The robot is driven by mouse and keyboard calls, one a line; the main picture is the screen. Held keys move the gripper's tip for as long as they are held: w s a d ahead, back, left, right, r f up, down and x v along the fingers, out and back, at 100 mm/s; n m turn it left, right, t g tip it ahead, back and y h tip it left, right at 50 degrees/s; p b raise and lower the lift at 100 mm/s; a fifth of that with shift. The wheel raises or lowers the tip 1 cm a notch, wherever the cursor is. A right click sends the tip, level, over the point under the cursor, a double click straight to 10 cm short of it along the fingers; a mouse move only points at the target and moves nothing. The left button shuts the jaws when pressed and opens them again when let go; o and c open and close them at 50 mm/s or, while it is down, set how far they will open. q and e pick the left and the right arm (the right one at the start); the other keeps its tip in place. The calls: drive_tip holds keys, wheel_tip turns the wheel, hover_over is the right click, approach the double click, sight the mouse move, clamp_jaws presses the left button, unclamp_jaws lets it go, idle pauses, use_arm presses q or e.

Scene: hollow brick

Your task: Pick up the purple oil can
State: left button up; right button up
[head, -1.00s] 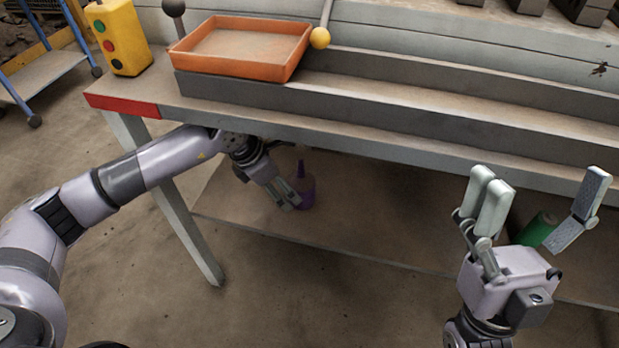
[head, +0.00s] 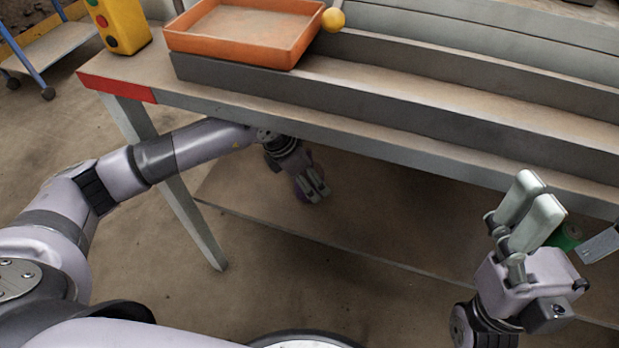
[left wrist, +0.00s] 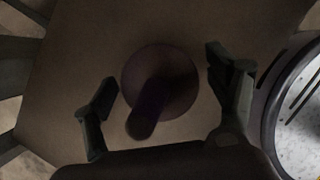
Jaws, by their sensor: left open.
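The purple oil can stands on the lower shelf (head: 345,225) under the bench. In the left wrist view the oil can (left wrist: 181,75) shows from above as a dark round body with its spout toward the camera. My left gripper (head: 314,190) reaches in under the bench top and hides most of the can in the head view. Its fingers are open, one on either side of the can, with visible gaps in the left wrist view. My right gripper (head: 563,222) is open and empty at the right, in front of the bench.
The bench top edge (head: 400,155) runs just above my left arm. A green object (head: 567,238) is partly hidden behind my right gripper. An orange tray (head: 240,50) and a yellow button box (head: 118,25) are on top. A bench leg (head: 180,200) stands beside my left arm.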

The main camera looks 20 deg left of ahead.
use_arm(q)
drive_tip(key=shift+c, duration=0.5)
drive_tip(key=shift+r, duration=0.1)
drive_tip(key=c, duration=1.3)
